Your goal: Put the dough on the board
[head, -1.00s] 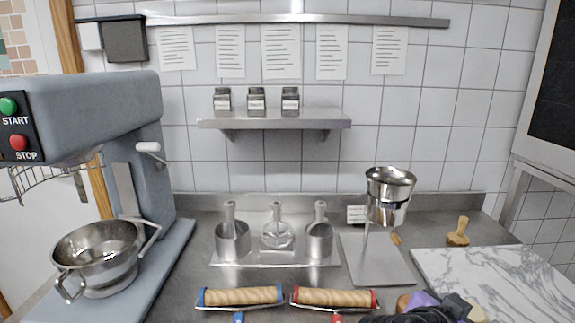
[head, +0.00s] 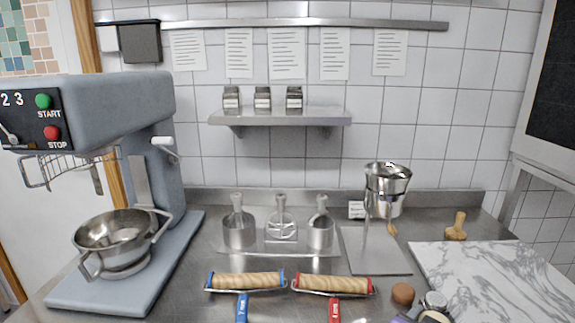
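The marble board (head: 495,275), white with grey veins, lies flat on the steel counter at the right; its top looks bare where it shows. A dark grey and purple part of my arm end, my gripper (head: 425,308), shows at the bottom edge, left of the board. A pale cream patch (head: 436,317) shows at its lower edge, cut off by the frame; it may be dough, but I cannot tell. Whether my fingers are open or shut does not show.
A small brown round thing (head: 403,293) lies beside my gripper. Two rollers, blue-ended (head: 246,281) and red-ended (head: 333,284), lie at the front. A mixer with a steel bowl (head: 115,240) stands left. A wooden stamp (head: 456,228) and a metal funnel (head: 387,185) stand behind.

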